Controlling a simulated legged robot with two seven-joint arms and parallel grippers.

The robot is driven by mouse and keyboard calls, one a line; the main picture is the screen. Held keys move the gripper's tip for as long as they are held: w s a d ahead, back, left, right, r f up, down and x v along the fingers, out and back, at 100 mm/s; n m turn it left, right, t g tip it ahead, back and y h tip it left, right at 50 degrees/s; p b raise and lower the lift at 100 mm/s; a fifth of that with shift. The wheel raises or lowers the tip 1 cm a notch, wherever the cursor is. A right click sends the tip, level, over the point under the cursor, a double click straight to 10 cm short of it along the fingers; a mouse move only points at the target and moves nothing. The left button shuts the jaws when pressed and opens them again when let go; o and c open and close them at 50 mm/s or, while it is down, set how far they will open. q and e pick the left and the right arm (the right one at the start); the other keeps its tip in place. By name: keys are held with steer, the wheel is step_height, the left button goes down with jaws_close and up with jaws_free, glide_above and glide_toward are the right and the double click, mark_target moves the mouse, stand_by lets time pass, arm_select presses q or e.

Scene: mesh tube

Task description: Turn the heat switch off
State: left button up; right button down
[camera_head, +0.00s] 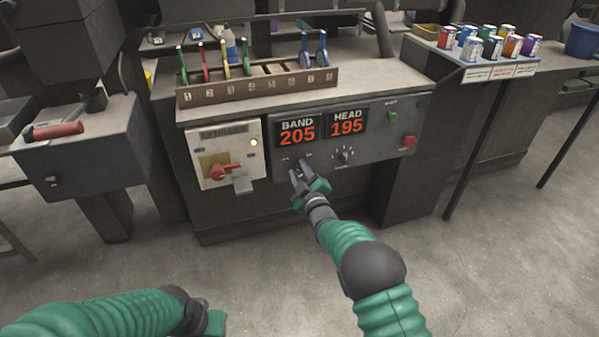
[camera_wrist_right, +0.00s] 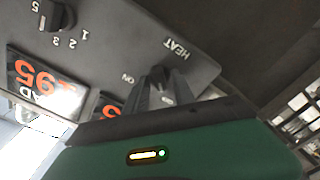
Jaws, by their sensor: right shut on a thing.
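The heat switch (camera_wrist_right: 158,77) is a small dark knob on the grey control panel (camera_head: 375,160). In the right wrist view the picture is upside down, with the label HEAT above the switch and ON to its left. My right gripper (camera_head: 297,170) reaches the panel's lower left, below the BAND readout. Its fingers (camera_wrist_right: 160,92) are shut on the switch, one on each side. The switch is mostly hidden by the fingers in the head view, and its exact setting cannot be read. My left gripper (camera_head: 208,320) is low at the bottom edge, away from the panel; its jaws do not show clearly.
Left of the switch is a white box (camera_head: 226,150) with a red rotary handle (camera_head: 225,171) and a lit lamp. The panel also bears a dial (camera_head: 344,156), a red button (camera_head: 408,141) and readouts 205 and 195. A tool rack (camera_head: 258,87) stands above. The floor in front is clear.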

steer(key=shift+s+f, duration=0.1)
steer(key=shift+f, duration=0.4)
steer(key=c, duration=1.4)
jaws_free()
steer(key=shift+r, duration=0.3)
steer(key=shift+s+r, duration=0.1)
steer(key=shift+s, duration=0.1)
steer(key=p+v, duration=0.6)
steer(key=v, duration=1)
steer(key=shift+s, duration=0.1)
